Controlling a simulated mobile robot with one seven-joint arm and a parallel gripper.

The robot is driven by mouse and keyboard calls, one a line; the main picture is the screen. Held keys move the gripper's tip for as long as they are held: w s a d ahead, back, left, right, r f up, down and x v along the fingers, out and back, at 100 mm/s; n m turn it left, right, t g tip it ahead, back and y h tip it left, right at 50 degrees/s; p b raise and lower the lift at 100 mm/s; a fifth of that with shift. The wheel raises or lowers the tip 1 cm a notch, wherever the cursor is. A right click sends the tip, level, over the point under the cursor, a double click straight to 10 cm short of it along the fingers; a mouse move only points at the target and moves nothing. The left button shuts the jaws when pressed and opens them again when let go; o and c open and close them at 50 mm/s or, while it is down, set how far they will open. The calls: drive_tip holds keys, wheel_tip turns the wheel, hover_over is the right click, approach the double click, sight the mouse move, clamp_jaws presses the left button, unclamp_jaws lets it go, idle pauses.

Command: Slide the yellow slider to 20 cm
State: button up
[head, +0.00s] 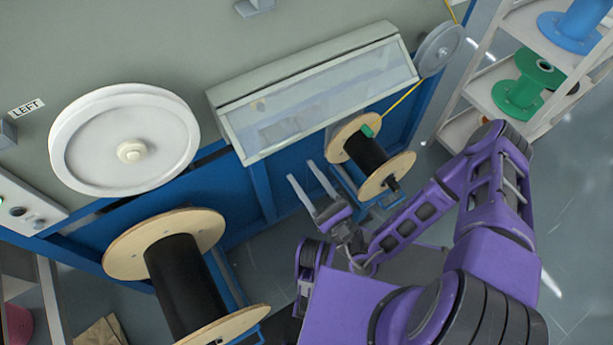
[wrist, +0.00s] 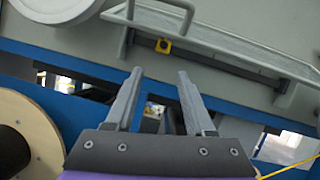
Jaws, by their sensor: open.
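The yellow slider (wrist: 163,46) is a small yellow block on a dark rail (wrist: 225,64) along the grey machine face in the wrist view. It sits near the rail's left end. I cannot make it out clearly in the head view, and no scale marks are readable. My gripper (wrist: 159,72) is open and empty, with its two fingers apart and pointing toward the machine. In the wrist picture the slider appears just beyond the fingertips, apart from them. In the head view my gripper (head: 302,170) is in front of the blue frame, below the clear-windowed cover (head: 315,90).
A large white wheel (head: 125,140) is at left. Wooden cable spools stand below it (head: 165,240) and right of my gripper (head: 355,130). A yellow cable (head: 403,99) runs up to a grey pulley (head: 440,50). A shelf with coloured spools is at right.

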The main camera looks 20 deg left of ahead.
drive_tip(key=shift+s+f, duration=0.1)
drive_tip(key=shift+m+t+h, duration=0.4)
drive_tip(key=shift+t+h, duration=0.1)
drive_tip(key=shift+t, duration=0.1)
drive_tip(key=b+x, duration=0.2)
drive_tip(key=x, duration=0.6)
drive_tip(key=b+x, duration=0.1)
drive_tip(key=x, duration=0.7)
drive_tip(key=shift+a+r+b, duration=0.2)
drive_tip(key=shift+r+b, duration=0.15)
drive_tip(key=shift+c, duration=0.2)
clamp_jaws()
idle(0.4)
